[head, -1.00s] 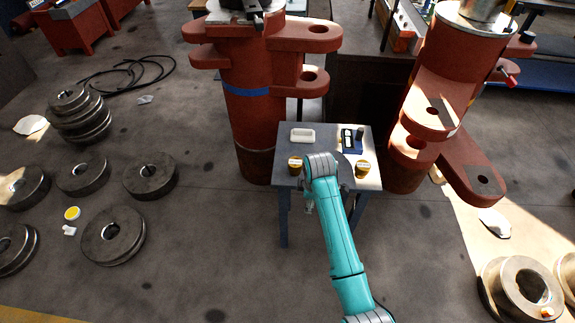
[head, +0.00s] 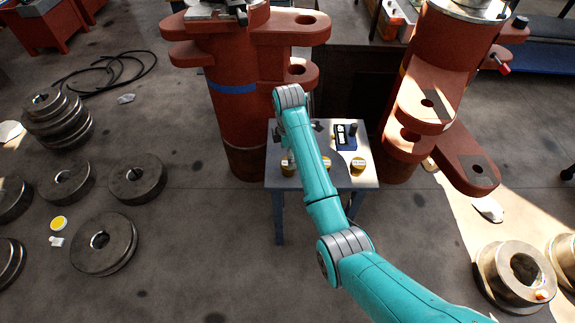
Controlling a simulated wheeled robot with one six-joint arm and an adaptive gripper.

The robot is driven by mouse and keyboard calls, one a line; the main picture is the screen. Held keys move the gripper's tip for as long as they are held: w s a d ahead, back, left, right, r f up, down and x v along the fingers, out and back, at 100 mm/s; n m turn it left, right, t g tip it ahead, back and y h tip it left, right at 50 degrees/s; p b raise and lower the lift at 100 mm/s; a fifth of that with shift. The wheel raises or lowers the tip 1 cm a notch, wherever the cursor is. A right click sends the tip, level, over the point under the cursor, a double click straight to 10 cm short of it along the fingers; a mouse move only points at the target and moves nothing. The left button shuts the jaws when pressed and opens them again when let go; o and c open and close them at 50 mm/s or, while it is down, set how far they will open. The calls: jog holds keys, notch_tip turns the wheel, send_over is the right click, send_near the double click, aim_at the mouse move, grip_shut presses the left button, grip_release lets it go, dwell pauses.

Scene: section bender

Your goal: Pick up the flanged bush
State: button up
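I cannot pick out the flanged bush for certain. A small table (head: 365,176) stands between two red columns. My teal arm crosses over the table. A small dark part of what looks like my gripper (head: 318,126) shows just right of the arm, above the table's back. Its fingers cannot be made out. The white tray's place is covered by my arm.
The red columns, left (head: 238,110) and right (head: 425,90), have jutting lugs close to the table. Heavy steel rings (head: 104,243) lie on the floor at left, more (head: 515,272) at lower right. A black hose (head: 120,65) lies at back left.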

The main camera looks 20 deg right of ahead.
jog(key=shift+f, duration=3.9)
jog(key=shift+c, duration=0.3)
jog(key=c, duration=1.5)
jog(key=shift+r, duration=0.15)
